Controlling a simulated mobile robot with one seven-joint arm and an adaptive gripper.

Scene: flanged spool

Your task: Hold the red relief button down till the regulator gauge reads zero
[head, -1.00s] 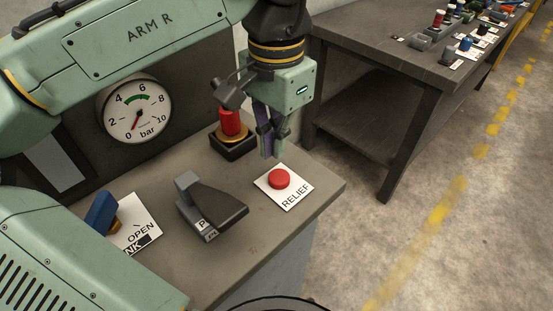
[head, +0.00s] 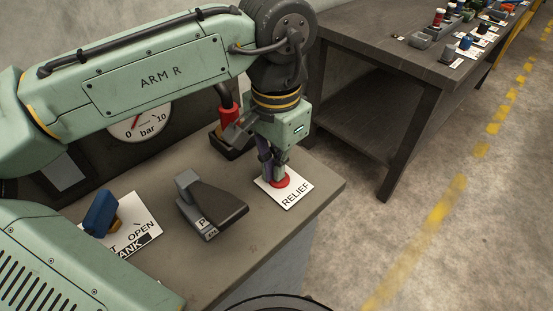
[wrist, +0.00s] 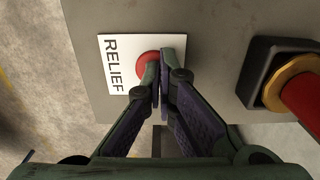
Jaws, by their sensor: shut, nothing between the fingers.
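The red relief button (head: 284,183) sits on a white card (head: 296,200) marked RELIEF near the bench's front right corner. My gripper (head: 275,178) points down with its fingers shut and empty. Its fingertips are over the button and appear to touch it; how far down the button is I cannot tell. In the wrist view the fingertips (wrist: 160,88) cover part of the red button (wrist: 147,62). The regulator gauge (head: 152,131) is at the back; my arm hides its upper half. The visible part of its red needle lies near 0.
A grey pedal-like lever (head: 217,206) stands left of the card. A blue handle (head: 101,214) on an OPEN/TANK card is farther left. A dark side table (head: 372,45) holds small parts.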

